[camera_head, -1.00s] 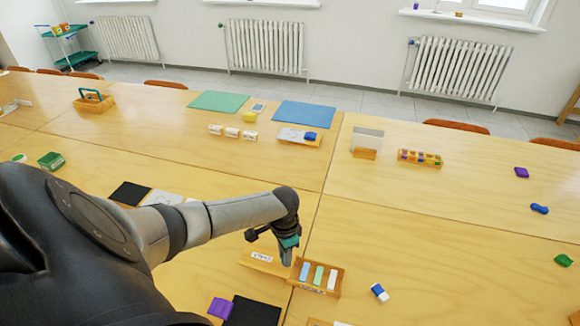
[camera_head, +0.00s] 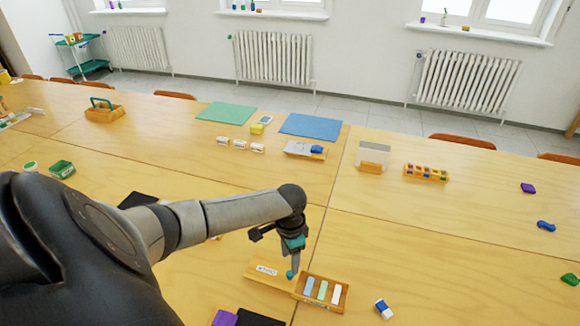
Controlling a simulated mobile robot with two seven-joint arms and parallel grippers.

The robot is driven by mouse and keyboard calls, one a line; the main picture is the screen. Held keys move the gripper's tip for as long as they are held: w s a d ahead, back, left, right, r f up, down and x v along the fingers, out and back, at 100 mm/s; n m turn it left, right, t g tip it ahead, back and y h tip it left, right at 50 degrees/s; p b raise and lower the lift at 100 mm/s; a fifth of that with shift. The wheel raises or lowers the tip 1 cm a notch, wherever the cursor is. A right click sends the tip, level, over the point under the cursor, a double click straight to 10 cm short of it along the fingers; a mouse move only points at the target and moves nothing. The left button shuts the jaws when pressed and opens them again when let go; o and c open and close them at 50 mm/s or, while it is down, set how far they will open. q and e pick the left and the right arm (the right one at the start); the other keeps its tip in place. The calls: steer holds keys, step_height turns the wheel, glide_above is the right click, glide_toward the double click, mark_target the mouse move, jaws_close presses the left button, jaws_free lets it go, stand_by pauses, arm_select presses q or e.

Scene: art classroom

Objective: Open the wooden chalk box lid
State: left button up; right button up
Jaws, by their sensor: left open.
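The wooden chalk box (camera_head: 343,298) sits on the table at the lower middle, holding a blue, a green and a white chalk piece. Its wooden lid (camera_head: 262,283), with a white label, lies beside the box on its left, away from the box's top, so the chalk shows. Whether the lid is still joined to the box I cannot tell. My left gripper (camera_head: 291,274) is open and points down just above the lid's right part, by the box's left edge. Its fingers are small here, and whether they touch the lid is unclear. My right gripper is out of view.
A blue-and-white eraser (camera_head: 383,309) lies right of the box. A purple block (camera_head: 224,318) and a black sheet (camera_head: 258,318) are at the bottom edge. A wooden holder (camera_head: 426,173) and a blue mat (camera_head: 311,127) are farther back. The table right of the box is largely clear.

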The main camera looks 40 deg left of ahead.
arm_select(q)
step_height(320, 180, up, 10)
steer(key=p, duration=0.1)
steer(key=shift+f, duration=0.2)
stand_by(0.5)
